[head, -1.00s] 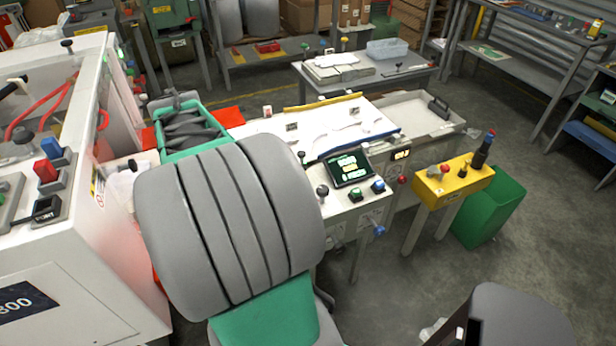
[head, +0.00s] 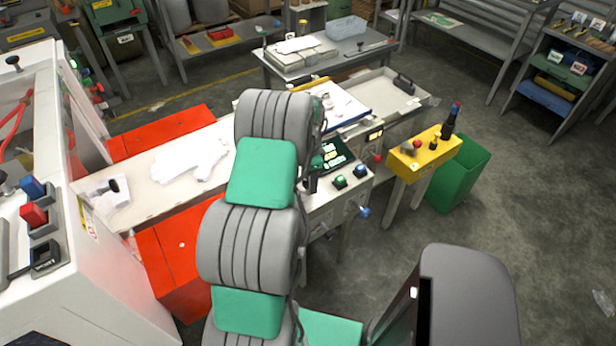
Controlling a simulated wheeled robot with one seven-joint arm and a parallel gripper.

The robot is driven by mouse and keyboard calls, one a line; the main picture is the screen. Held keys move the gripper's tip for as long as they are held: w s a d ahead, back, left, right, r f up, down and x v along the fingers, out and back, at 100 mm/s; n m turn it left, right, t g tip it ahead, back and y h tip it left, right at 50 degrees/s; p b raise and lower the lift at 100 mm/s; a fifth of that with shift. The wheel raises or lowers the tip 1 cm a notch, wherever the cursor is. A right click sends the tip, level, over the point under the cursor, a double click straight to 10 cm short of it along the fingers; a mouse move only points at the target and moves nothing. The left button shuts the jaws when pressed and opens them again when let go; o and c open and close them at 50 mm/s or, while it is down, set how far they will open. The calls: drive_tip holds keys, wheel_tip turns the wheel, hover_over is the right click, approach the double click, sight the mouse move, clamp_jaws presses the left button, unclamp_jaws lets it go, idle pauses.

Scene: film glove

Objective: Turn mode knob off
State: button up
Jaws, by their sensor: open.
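The control station (head: 335,205) stands at the middle, with a tilted dark screen (head: 333,154) showing green lines. Below the screen are a green knob (head: 339,182) and a blue knob (head: 360,171). A second blue knob (head: 364,211) sticks out from the front face. A yellow control box (head: 425,150) with several small controls stands to the right. I cannot read a label that tells which is the mode knob, nor any knob's setting. My arm rises in front of the station and covers its left part. My gripper is not visible; it is hidden behind the arm or out of frame.
A white machine (head: 95,290) with a red and a blue button fills the left. White gloves (head: 190,163) lie on the pale conveyor, with red-orange panels (head: 165,128) beside it. A green bin (head: 462,175) stands right. The floor at right is open.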

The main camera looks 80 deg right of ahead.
drive_tip(key=shift+f, duration=0.1)
clamp_jaws()
idle(0.6)
